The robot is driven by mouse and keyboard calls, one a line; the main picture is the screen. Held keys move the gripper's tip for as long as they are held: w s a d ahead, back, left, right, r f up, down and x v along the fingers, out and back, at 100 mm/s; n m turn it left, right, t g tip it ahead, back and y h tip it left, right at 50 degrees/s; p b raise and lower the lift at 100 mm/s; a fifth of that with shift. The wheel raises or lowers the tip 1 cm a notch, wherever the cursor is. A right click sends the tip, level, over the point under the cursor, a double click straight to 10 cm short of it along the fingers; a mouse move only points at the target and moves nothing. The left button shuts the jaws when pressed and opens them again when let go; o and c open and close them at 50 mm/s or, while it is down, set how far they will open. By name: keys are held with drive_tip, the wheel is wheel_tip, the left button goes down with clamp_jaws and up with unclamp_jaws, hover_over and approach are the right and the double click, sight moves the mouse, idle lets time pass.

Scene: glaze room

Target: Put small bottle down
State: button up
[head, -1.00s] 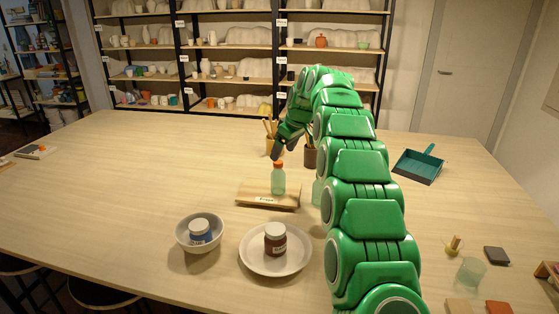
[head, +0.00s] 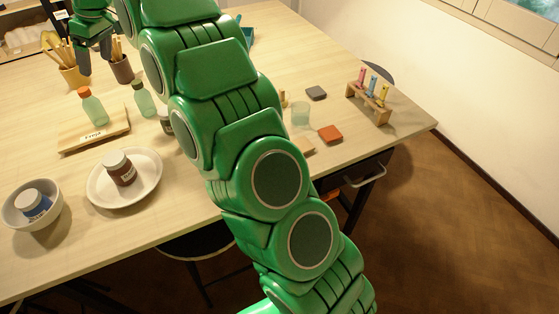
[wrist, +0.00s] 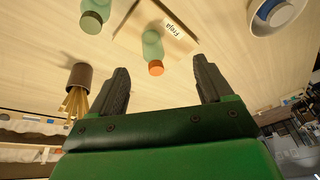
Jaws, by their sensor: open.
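A small pale green bottle with an orange cap (head: 95,108) stands upright on a wooden board (head: 72,139) with a name label reading Freja. It also shows in the wrist view (wrist: 152,47), ahead of the fingers. My gripper (head: 94,56) is open and empty, above and behind the bottle, apart from its cap. In the wrist view both fingers of my gripper (wrist: 163,82) are spread with nothing between them. A second pale green bottle, with a green cap (head: 145,101), stands just right of the board.
A white plate (head: 148,185) holds a brown jar (head: 121,170). A bowl (head: 52,215) holds a blue-labelled jar (head: 33,203). Tool pots (head: 122,70) stand behind the bottles. A glass (head: 300,114), an orange block (head: 330,134) and a small rack (head: 370,104) stand at right.

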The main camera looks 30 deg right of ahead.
drive_tip(key=s+d+m+h, duration=0.1)
drive_tip(key=s+d+m, duration=0.1)
drive_tip(key=s+d, duration=0.45)
drive_tip(key=s+d+m+g, duration=0.1)
drive_tip(key=s+d, duration=0.2)
drive_tip(key=s, duration=0.6)
drive_tip(key=s+d+m+h, duration=0.1)
drive_tip(key=s+d+m, duration=0.1)
drive_tip(key=s+d, duration=0.45)
drive_tip(key=s+d+f+m, duration=0.2)
drive_tip(key=s+d+f, duration=0.1)
drive_tip(key=s, duration=0.7)
drive_tip(key=s+d+f+m+g+h, duration=0.1)
drive_tip(key=s+d+f+m, duration=0.1)
drive_tip(key=s, duration=0.9)
drive_tip(key=s+d+f+m+g, duration=0.1)
drive_tip(key=s+d+f, duration=0.3)
drive_tip(key=s, duration=0.7)
drive_tip(key=shift+s+d+m+h, duration=0.2)
drive_tip(key=shift+d+m+h, duration=0.1)
drive_tip(key=shift+m, duration=0.1)
drive_tip(key=shift+c, duration=1.3)
drive_tip(key=shift+r, duration=0.1)
